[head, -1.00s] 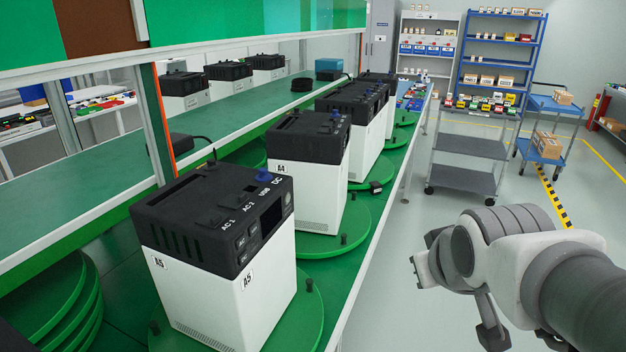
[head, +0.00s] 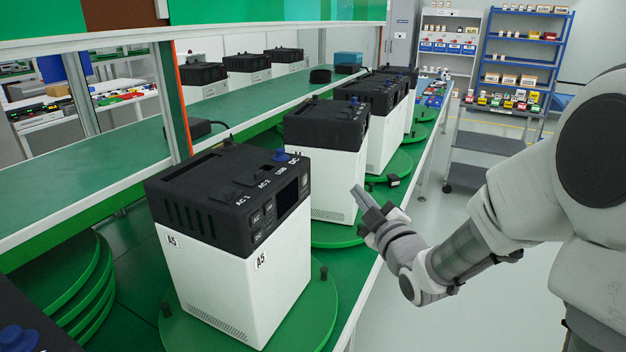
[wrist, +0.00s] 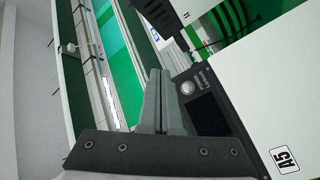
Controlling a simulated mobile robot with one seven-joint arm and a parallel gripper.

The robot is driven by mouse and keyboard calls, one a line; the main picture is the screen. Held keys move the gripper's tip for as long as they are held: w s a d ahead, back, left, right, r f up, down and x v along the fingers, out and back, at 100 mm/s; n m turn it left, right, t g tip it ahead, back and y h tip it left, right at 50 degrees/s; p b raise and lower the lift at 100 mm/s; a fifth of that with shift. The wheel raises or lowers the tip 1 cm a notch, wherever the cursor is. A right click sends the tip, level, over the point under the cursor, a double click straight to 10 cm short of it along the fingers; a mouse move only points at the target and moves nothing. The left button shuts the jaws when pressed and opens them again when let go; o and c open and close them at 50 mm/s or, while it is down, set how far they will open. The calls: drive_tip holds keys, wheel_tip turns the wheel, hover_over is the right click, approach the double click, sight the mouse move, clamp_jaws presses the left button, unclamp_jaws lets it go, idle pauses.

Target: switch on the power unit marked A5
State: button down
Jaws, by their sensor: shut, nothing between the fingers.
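The power unit marked A5 (head: 225,290) is a white box with a black top, standing upright on a green round turntable (head: 180,335). In the wrist view the closed fingers (wrist: 158,75) are beside the round button; contact cannot be told.
Another unit (head: 325,165) stands behind A5 on its own turntable, close to my gripper's far side. More units line the green bench beyond. A dark unit corner with a blue knob (head: 18,338) is at the lower left.

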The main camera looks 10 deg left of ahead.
sight(305, 180)
drive_tip(key=shift+a, duration=0.1)
idle(0.3)
drive_tip(key=w+a, duration=0.3)
drive_tip(key=a, duration=0.5)
idle(0.3)
drive_tip(key=shift+a+b, duration=0.2)
drive_tip(key=shift+b, duration=0.1)
idle(1.6)
drive_tip(key=shift+w+a+b, duration=0.15)
drive_tip(key=shift+a+b, duration=0.1)
drive_tip(key=shift+b, duration=0.15)
